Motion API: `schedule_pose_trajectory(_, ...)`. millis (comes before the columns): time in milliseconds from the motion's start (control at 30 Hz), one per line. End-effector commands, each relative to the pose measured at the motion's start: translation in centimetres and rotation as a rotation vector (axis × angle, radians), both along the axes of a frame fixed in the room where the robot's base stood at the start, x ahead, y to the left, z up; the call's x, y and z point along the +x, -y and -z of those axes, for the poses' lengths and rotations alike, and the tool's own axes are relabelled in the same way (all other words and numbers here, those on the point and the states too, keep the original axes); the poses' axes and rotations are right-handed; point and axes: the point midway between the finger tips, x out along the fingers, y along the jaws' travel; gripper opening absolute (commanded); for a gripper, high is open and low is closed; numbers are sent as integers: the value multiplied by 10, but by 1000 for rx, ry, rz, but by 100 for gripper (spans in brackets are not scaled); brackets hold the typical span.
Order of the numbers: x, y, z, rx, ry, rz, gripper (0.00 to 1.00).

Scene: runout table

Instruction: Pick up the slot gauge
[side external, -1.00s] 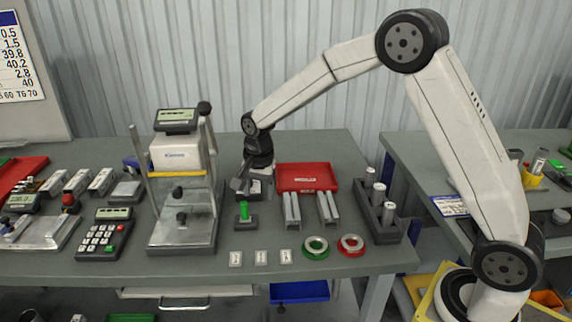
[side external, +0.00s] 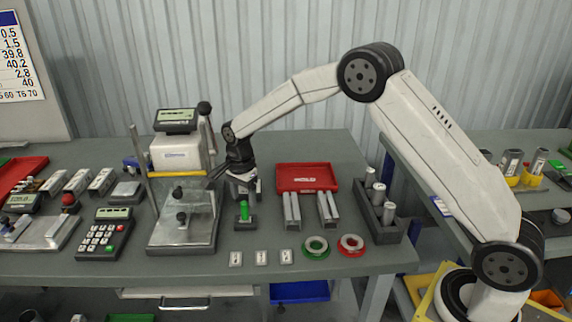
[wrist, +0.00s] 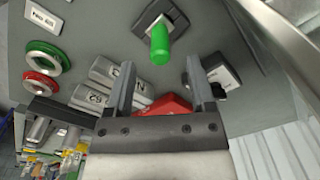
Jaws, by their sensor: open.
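A gauge with an upright green handle (side external: 244,211) in a dark square base stands on the bench; I take it to be the slot gauge, though no label confirms it. In the wrist view the green handle (wrist: 160,45) shows just beyond the fingertips, roughly centred between them. My gripper (side external: 240,192) is just above and behind the handle, pointing down. In the wrist view my gripper (wrist: 160,80) has its two fingers apart with nothing held between them. The handle looks clear of both fingers.
Grey slotted blocks (side external: 292,211), a red tray (side external: 307,178), green (side external: 315,247) and red (side external: 351,245) rings lie to the right. A small labelled dark block (wrist: 218,72) sits near one finger. Three small tags (side external: 261,257) lie in front.

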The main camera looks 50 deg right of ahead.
Motion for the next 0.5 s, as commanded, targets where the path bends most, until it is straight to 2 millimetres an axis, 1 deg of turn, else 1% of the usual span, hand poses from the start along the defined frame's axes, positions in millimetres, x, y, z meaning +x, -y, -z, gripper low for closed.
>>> schedule_pose_trajectory(267, 0, 0, 5, 0, -1, -1, 70)
schedule_pose_trajectory(367, -1, -1, 12, 0, -3, -1, 70)
schedule_pose_trajectory(500, -1, -1, 28, 0, -4, -1, 70)
